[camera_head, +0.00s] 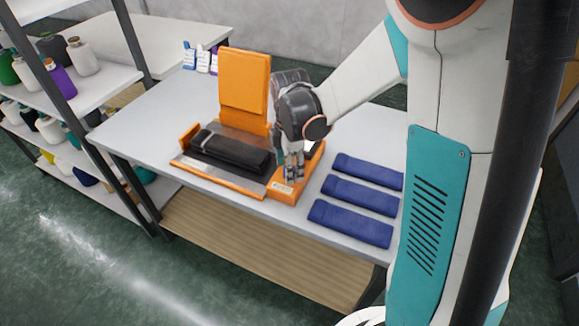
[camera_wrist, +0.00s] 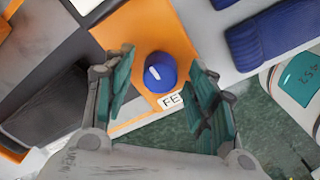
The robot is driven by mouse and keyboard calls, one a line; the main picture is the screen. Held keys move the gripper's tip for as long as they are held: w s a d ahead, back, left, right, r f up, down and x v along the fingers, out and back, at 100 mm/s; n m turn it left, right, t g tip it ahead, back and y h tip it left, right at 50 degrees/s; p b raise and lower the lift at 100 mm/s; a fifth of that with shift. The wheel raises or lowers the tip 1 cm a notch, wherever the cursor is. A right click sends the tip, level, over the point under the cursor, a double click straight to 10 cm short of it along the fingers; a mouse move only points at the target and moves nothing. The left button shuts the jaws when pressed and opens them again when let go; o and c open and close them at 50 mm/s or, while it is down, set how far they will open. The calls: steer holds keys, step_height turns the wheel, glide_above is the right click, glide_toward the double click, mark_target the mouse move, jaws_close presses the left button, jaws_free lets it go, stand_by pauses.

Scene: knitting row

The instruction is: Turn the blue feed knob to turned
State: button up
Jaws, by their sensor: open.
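The blue feed knob (camera_wrist: 160,73) is round, with a white mark on its top. It sits on an orange panel (camera_wrist: 130,30), beside a white label (camera_wrist: 171,100) on which "FE" can be read. In the wrist view my gripper (camera_wrist: 163,80) is open, with one finger on each side of the knob and a gap to both. Whether the fingertips are down at the knob's height is hard to tell. In the head view my gripper (camera_head: 293,172) is over the right end of the orange machine (camera_head: 283,192), and the knob is hidden there.
The machine has an upright orange plate (camera_head: 244,85) and a black folded piece (camera_head: 233,150) on its bed. Several folded blue pieces (camera_head: 350,222) lie on the table to the right. A shelf (camera_head: 105,88) with yarn cones stands at the left.

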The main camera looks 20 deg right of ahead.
steer(key=shift+c, duration=0.2)
steer(key=c, duration=1)
steer(key=shift+m, duration=0.4)
steer(key=shift+c, duration=0.2)
steer(key=m, duration=0.8)
steer(key=shift+m, duration=0.3)
steer(key=m, duration=0.4)
steer(key=shift+p, duration=0.3)
steer(key=shift+m, duration=2.2)
